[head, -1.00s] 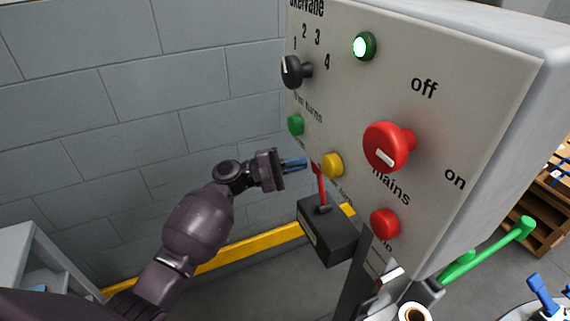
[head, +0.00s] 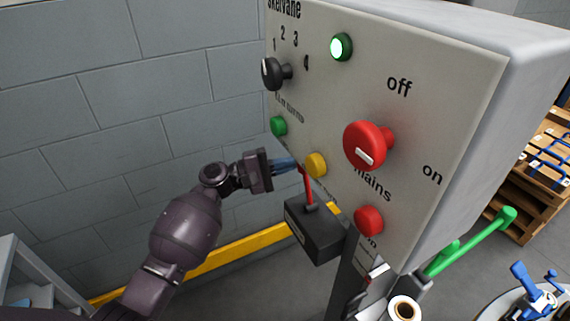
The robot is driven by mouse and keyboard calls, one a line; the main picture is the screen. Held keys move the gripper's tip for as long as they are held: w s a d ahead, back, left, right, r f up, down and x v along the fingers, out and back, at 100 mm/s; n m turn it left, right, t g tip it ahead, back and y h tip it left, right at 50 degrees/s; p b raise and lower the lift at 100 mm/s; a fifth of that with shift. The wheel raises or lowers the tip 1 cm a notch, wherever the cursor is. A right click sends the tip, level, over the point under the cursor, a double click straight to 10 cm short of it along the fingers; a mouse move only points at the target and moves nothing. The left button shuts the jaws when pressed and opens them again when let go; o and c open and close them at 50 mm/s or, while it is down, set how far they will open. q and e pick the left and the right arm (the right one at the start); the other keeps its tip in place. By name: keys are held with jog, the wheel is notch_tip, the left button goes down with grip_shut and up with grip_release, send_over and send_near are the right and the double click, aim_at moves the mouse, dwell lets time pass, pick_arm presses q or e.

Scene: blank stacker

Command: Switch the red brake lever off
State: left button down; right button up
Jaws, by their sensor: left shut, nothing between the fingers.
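The red brake lever (head: 309,188) stands up from a dark grey box (head: 318,234) below the front of the control panel. It leans slightly to the left at its top. My left gripper (head: 289,165) is shut and empty, with its bluish fingertips at the lever's top end. I cannot tell whether the fingertips touch the lever. My right gripper is not in view.
The grey control panel (head: 420,130) carries a large red mains knob (head: 366,145), a black selector (head: 273,73), a lit green lamp (head: 341,47) and green, yellow and red buttons. A green lever (head: 480,240) is at right. A block wall stands behind.

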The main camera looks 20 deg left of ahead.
pick_arm(q)
jog(key=shift+d+r, duration=0.1)
jog(key=s+d+r+m+g+y+p, duration=0.1)
jog(key=s+d+m+y, duration=0.1)
jog(key=s+d+m, duration=0.4)
jog(key=m, duration=0.3)
jog(key=shift+s+d+r+p, duration=0.35)
dwell(0.6)
jog(key=v, duration=0.7)
jog(key=shift+a+r, duration=0.2)
jog(key=shift+a, duration=0.05)
jog(key=shift+s, duration=0.1)
